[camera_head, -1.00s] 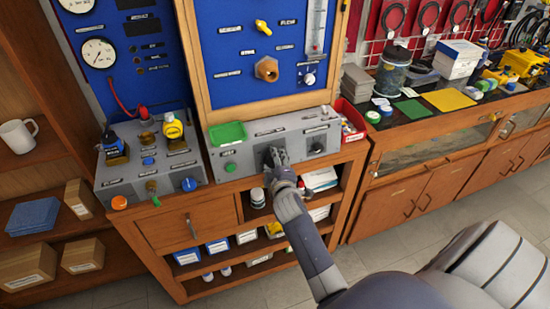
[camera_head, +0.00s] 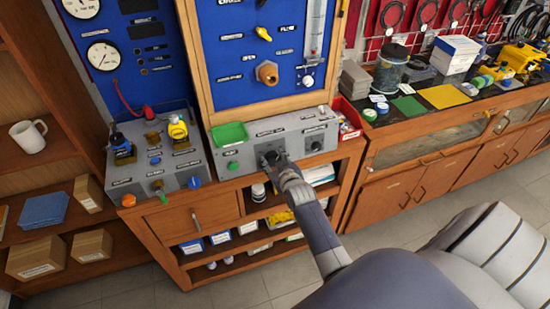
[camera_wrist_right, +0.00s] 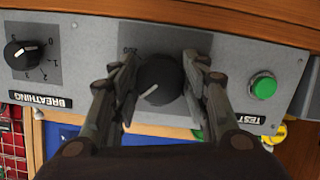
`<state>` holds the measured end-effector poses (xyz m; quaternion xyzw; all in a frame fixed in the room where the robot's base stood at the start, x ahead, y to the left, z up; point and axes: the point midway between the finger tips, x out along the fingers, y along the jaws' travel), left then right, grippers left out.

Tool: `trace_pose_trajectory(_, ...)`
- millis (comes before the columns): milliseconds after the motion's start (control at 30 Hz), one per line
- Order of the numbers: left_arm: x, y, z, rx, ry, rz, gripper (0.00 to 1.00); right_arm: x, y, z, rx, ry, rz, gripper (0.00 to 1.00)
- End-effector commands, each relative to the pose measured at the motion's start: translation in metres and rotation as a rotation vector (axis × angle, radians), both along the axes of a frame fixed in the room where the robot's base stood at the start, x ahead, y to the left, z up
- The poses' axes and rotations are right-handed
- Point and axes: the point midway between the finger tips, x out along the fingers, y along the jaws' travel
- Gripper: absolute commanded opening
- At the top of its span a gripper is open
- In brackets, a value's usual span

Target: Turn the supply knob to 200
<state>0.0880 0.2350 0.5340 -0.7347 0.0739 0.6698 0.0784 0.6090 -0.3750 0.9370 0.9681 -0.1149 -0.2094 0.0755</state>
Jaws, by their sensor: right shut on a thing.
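The supply knob (camera_wrist_right: 158,80) is a round black knob on a dark grey dial plate, with a white pointer line on its face. In the wrist view it sits between the two fingers of my right gripper (camera_wrist_right: 160,84), which is shut on it. In the head view my right gripper (camera_head: 273,160) is at the front of the grey control panel (camera_head: 240,168) and mostly hides the knob. My left gripper is not in view.
A smaller black knob (camera_wrist_right: 22,54) labelled BREATHING and a green button (camera_wrist_right: 263,86) labelled TEST flank the knob. A green tray (camera_head: 230,133) rests on the panel, and a red bin (camera_head: 348,120) stands right of it. Shelves are below.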

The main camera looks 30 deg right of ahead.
Motion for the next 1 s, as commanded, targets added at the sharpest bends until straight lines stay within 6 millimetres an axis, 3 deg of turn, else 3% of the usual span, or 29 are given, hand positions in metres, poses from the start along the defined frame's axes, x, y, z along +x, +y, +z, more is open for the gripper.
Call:
trace_pose_trajectory(467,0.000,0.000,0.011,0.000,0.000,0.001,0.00,-0.001,-0.001,-0.001,0.431,-0.101,-0.090,0.18)
trace_pose_trajectory(1000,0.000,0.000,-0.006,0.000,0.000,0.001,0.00,-0.001,0.000,-0.004,0.915,-0.216,-0.192,0.18)
